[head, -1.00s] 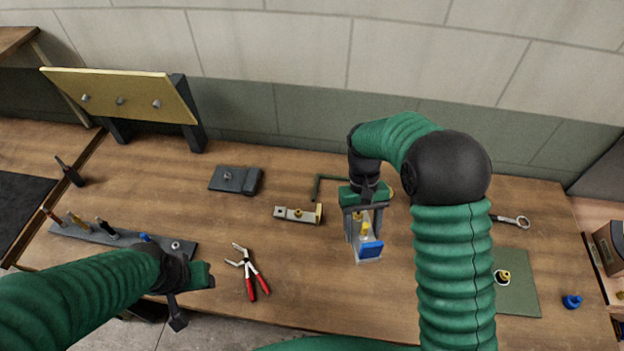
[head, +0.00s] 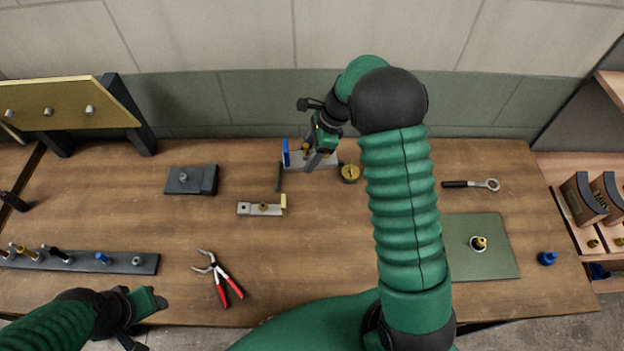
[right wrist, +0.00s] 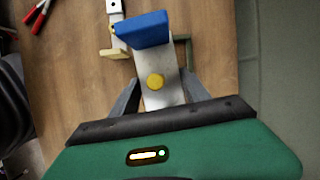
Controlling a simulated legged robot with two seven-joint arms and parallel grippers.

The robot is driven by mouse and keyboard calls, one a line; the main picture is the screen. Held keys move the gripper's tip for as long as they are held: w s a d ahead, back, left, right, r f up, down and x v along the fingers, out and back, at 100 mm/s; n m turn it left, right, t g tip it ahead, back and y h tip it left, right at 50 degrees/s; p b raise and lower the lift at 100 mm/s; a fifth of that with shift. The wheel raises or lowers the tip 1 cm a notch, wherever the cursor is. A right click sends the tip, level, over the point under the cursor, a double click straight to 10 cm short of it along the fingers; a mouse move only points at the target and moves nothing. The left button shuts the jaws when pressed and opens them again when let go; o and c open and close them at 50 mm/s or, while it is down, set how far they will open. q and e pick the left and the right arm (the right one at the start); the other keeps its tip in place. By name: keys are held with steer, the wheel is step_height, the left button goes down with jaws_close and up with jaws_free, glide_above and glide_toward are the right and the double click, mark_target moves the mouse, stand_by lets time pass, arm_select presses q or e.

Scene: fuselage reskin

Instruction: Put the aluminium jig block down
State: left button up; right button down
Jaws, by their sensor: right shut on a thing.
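The aluminium jig block (head: 325,161) is a silver plate with a blue end piece and a brass knob. It is near the back edge of the bench. My right gripper (head: 311,158) is shut on it, with a finger on each side. In the right wrist view the block (right wrist: 165,98) lies between the fingers, its blue end pointing away from the palm. I cannot tell whether its underside touches the bench. My left gripper (head: 150,303) is at the front left edge, apart from everything; its jaws do not show clearly.
A similar cream-ended block (head: 252,209) lies left of centre. A dark green bar (head: 279,178) and a brass disc (head: 350,172) flank the held block. Red-handled pliers (head: 222,280), a ratchet wrench (head: 470,184) and a green mat (head: 495,255) lie further off. The centre is clear.

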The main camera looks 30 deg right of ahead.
mark_target(307, 178)
steer(key=shift+w+d+m, duration=0.2)
steer(key=shift+d+m, duration=0.3)
steer(key=shift+d, duration=0.05)
steer(key=shift+d+f, duration=0.2)
steer(key=shift+f, duration=0.1)
steer(key=shift+t, duration=0.3)
steer(key=f, duration=0.9)
steer(key=shift+a+f+p, duration=0.15)
steer(key=shift+a+p, duration=0.05)
steer(key=shift+p, duration=0.1)
steer(key=shift+w+d, duration=0.1)
steer(key=c, duration=0.8)
jaws_free()
steer(key=shift+f, duration=0.1)
